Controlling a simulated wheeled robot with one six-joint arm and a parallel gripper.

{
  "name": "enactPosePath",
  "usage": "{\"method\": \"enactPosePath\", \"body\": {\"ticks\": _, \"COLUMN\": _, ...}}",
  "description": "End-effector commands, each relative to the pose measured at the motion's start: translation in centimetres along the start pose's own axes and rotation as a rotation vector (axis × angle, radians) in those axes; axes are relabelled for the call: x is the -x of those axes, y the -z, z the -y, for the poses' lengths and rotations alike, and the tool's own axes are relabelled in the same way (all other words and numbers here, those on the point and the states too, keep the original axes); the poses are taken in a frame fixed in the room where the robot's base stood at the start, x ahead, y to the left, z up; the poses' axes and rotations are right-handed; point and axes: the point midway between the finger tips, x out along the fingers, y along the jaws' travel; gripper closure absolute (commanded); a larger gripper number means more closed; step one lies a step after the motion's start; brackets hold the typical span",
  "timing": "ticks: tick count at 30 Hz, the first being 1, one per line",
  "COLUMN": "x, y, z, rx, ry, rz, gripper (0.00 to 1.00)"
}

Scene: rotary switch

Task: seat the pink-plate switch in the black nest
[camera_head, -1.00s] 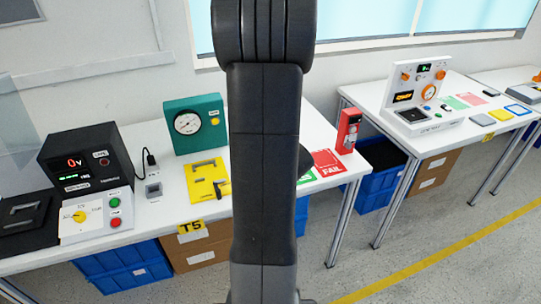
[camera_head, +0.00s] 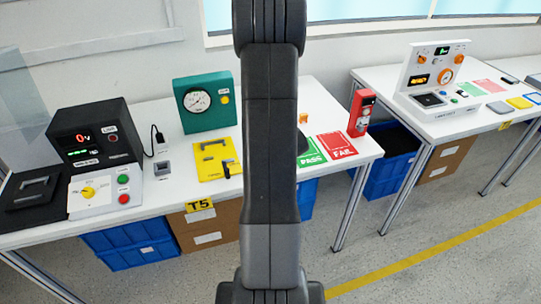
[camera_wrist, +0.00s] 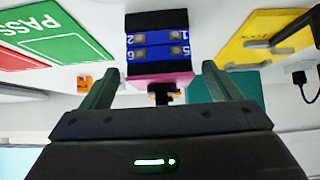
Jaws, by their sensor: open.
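In the wrist view the pink-plate switch (camera_wrist: 160,80) has a blue and black terminal block with numbers 1, 2, 5 and 6, a pink plate edge and a dark shaft pointing toward my gripper (camera_wrist: 158,70). My gripper is open, its two fingers on either side of the switch with gaps showing. In the head view my arm hides the switch and my gripper. A black plate with a raised grey-edged frame, seemingly the black nest (camera_head: 24,201), lies at the far left of the near table.
A black meter box (camera_head: 95,140), a white button panel (camera_head: 104,190), a green gauge box (camera_head: 205,102) and a yellow plate (camera_head: 216,165) stand on the near table (camera_head: 150,199). PASS (camera_head: 310,152) and FAIL (camera_head: 337,145) cards and a red device (camera_head: 361,112) are at right.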

Motion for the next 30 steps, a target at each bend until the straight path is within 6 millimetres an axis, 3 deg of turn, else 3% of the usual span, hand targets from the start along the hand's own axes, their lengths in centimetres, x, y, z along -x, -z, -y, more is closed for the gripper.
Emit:
{"method": "enactPosePath", "body": {"ticks": 7, "x": -2.8, "y": -0.2, "z": 0.1, "rx": 0.001, "ry": 0.000, "rz": 0.001, "gripper": 0.16}}
{"method": "enactPosePath", "body": {"ticks": 16, "x": -3.2, "y": -0.1, "z": 0.1, "rx": 0.001, "ry": 0.000, "rz": 0.000, "gripper": 0.16}}
{"method": "enactPosePath", "body": {"ticks": 17, "x": -3.2, "y": -0.1, "z": 0.1, "rx": 0.001, "ry": 0.000, "rz": 0.000, "gripper": 0.18}}
{"method": "enactPosePath", "body": {"ticks": 25, "x": -3.2, "y": -0.1, "z": 0.1, "rx": 0.001, "ry": 0.000, "rz": 0.000, "gripper": 0.71}}
{"method": "enactPosePath", "body": {"ticks": 30, "x": -3.2, "y": -0.1, "z": 0.1, "rx": 0.001, "ry": 0.000, "rz": -0.001, "gripper": 0.70}}
